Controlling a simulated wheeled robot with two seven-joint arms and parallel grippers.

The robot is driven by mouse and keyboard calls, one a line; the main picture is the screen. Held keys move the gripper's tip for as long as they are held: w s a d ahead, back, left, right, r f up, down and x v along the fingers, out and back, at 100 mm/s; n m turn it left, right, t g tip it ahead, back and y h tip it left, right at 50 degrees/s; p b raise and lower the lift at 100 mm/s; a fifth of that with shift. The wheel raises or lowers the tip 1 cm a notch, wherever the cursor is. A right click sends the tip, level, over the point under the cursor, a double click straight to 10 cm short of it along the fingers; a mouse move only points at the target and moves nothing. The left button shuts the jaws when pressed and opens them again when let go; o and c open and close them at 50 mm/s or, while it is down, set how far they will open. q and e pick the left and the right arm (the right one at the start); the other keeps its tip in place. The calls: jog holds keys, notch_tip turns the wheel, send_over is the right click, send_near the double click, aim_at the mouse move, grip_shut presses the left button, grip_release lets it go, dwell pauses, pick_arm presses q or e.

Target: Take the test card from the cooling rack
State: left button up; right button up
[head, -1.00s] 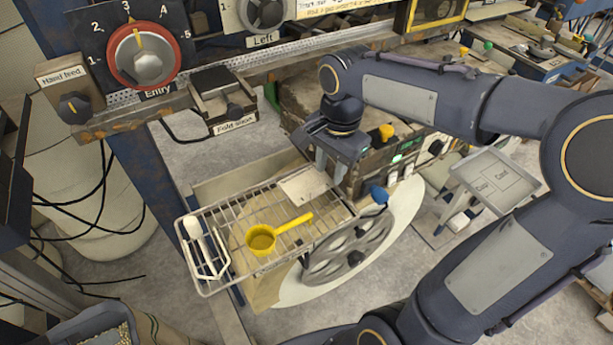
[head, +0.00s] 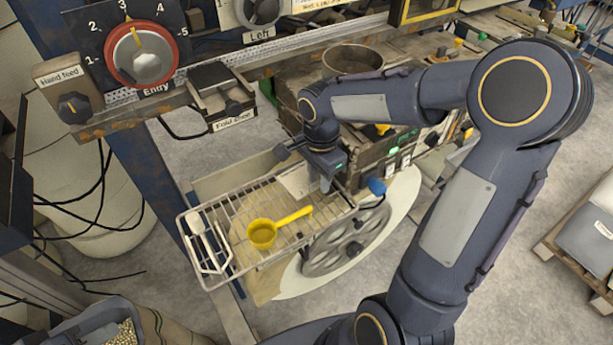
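A pale, flat card (head: 296,183), which looks like the test card, lies at the back right of the wire cooling rack (head: 219,222). My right gripper (head: 318,180) is over the card's right part, pointing down, and hides some of it. A finger shows at the card's right side. I cannot tell whether the fingers touch the card or how far apart they are. My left gripper is not in view.
A yellow ladle (head: 263,233) and a white-handled tool (head: 201,230) lie on the rack. A machine box with a blue knob (head: 377,186) stands close right of the gripper. A reel (head: 340,243) sits below. The fold shoe (head: 218,95) is behind.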

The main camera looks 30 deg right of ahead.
jog(key=shift+c, duration=0.4)
grip_shut()
jog(key=shift+r, duration=0.1)
